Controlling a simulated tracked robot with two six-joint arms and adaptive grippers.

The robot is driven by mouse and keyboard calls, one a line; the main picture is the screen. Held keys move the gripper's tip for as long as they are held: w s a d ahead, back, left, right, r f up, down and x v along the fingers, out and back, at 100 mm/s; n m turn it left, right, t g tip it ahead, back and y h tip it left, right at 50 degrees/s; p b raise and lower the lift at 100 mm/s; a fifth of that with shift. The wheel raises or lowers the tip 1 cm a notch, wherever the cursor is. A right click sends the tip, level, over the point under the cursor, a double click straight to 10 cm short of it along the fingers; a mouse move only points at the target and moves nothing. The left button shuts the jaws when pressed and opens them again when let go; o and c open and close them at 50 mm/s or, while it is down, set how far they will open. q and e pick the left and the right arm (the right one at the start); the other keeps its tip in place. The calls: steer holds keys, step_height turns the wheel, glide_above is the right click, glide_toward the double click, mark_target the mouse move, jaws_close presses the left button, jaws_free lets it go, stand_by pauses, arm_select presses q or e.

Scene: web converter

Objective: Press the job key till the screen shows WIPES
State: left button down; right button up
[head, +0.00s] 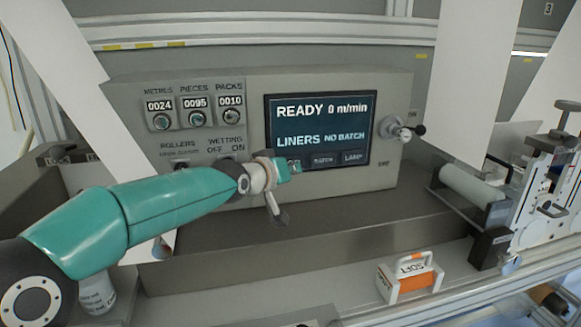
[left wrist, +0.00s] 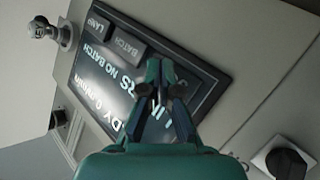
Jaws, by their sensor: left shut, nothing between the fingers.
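The dark screen (head: 320,125) on the grey control panel reads READY 0 m/min above LINERS and NO BATCH. Along its lower edge are the BATCH key (head: 323,160) and the LAMP key (head: 353,157). My left gripper (head: 292,166) is shut and empty, its tips at the screen's lower left, left of BATCH. It hides the spot where the job key would be. In the left wrist view the screen (left wrist: 105,85) appears turned over, and the fingertips (left wrist: 160,66) lie over its key row beside BATCH. I cannot tell whether they touch. My right gripper is not in view.
Counters (head: 195,104) for metres, pieces and packs, with knobs below, sit left of the screen. A knob with a black handle (head: 402,130) juts out at its right. An orange and white SOFT pack (head: 410,277) stands on the lower ledge. White web sheets (head: 462,80) hang nearby.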

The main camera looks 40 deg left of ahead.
arm_select(q)
steer(key=shift+w+a+b, duration=0.35)
steer(key=shift+a+b, duration=0.05)
steer(key=shift+b, duration=0.5)
stand_by(0.8)
stand_by(0.3)
steer(key=shift+s+d+p, duration=0.65)
steer(key=shift+d+p, duration=0.1)
steer(key=shift+p, duration=1.25)
